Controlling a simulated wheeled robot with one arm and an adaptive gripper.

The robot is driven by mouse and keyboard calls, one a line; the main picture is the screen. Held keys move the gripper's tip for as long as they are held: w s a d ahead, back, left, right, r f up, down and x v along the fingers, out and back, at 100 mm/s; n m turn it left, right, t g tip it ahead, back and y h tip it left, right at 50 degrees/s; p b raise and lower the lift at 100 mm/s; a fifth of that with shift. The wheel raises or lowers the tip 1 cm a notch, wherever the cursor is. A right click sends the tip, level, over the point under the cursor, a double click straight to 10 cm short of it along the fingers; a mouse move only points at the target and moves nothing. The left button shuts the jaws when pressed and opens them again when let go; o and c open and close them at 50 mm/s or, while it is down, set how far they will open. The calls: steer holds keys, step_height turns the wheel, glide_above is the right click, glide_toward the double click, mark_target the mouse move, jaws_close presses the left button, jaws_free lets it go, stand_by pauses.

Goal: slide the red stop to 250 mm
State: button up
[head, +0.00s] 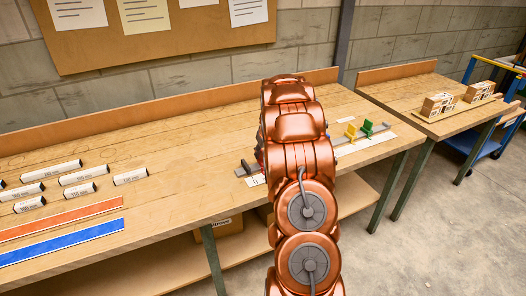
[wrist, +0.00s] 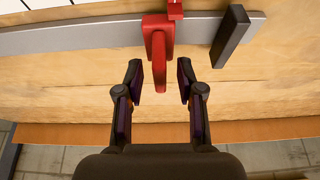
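In the wrist view, the red stop (wrist: 160,45) sits on the grey rail (wrist: 75,38), with its red handle pointing toward my gripper. My gripper (wrist: 159,78) is open, one finger on each side of the handle's end. I see gaps between both fingers and the handle; nothing is held. A white scale strip (wrist: 45,8) shows at the top left, its numbers not readable. In the head view my arm hides the red stop and the middle of the rail; the rail (head: 372,139) shows again at right.
A dark grey block (wrist: 230,36) crosses the rail just right of the red stop. In the head view, a yellow stop (head: 350,132) and a green stop (head: 367,128) stand right of my arm. Labelled white bars (head: 80,176) lie on the left of the workbench (head: 175,160).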

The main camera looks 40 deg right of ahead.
steer(key=shift+c, duration=0.4)
jaws_close()
